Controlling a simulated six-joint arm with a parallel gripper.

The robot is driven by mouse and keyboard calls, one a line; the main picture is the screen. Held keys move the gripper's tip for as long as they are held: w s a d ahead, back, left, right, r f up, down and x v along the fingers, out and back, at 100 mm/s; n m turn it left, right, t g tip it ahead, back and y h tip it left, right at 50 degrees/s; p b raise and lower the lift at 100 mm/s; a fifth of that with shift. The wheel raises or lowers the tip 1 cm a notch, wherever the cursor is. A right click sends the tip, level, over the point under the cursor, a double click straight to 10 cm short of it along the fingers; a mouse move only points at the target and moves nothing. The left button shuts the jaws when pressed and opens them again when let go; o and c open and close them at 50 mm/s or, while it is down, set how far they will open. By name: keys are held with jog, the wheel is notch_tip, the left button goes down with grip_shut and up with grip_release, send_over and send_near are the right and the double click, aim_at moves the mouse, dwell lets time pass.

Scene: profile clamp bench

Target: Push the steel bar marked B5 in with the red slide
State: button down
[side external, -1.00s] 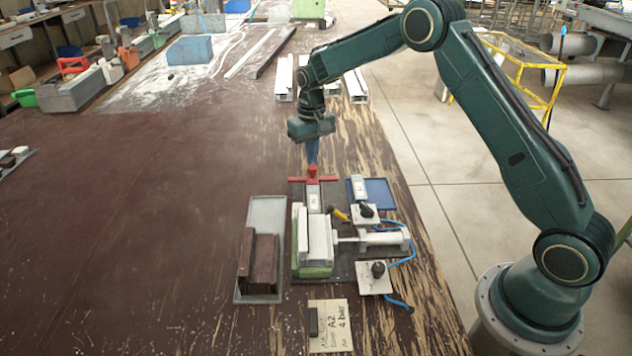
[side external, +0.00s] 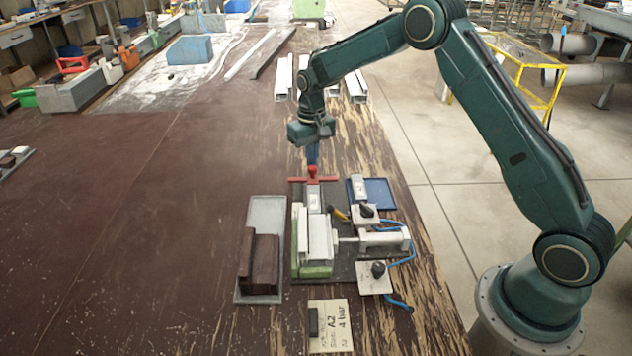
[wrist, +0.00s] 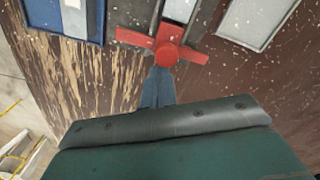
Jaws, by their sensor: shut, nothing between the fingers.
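The red slide (side external: 313,179) is a red crossbar with a round knob at the far end of the clamp fixture; it also shows in the wrist view (wrist: 180,50). A steel bar (side external: 314,200) with a pale label lies in the channel just in front of the slide, its end showing in the wrist view (wrist: 181,10). A second labelled bar (side external: 358,188) lies on the blue tray. I cannot read either label. My gripper (side external: 312,162) is shut and empty, fingers pointing down just behind the knob. In the wrist view its fingertips (wrist: 160,72) look close to the knob; contact is unclear.
White profile (side external: 318,238) sits in the fixture's green clamp, with a pneumatic cylinder (side external: 380,238) and blue hose to its right. A grey tray (side external: 266,212) with brown blocks stands left. A written card (side external: 340,325) lies in front.

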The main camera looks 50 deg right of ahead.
jog(key=shift+s+a, duration=3.7)
jog(key=shift+a, duration=0.05)
jog(key=shift+s+a, duration=0.6)
jog(key=shift+s, duration=0.05)
dwell(2.1)
notch_tip(320, 180, up, 7)
jog(key=w+d, duration=0.1)
dwell(1.1)
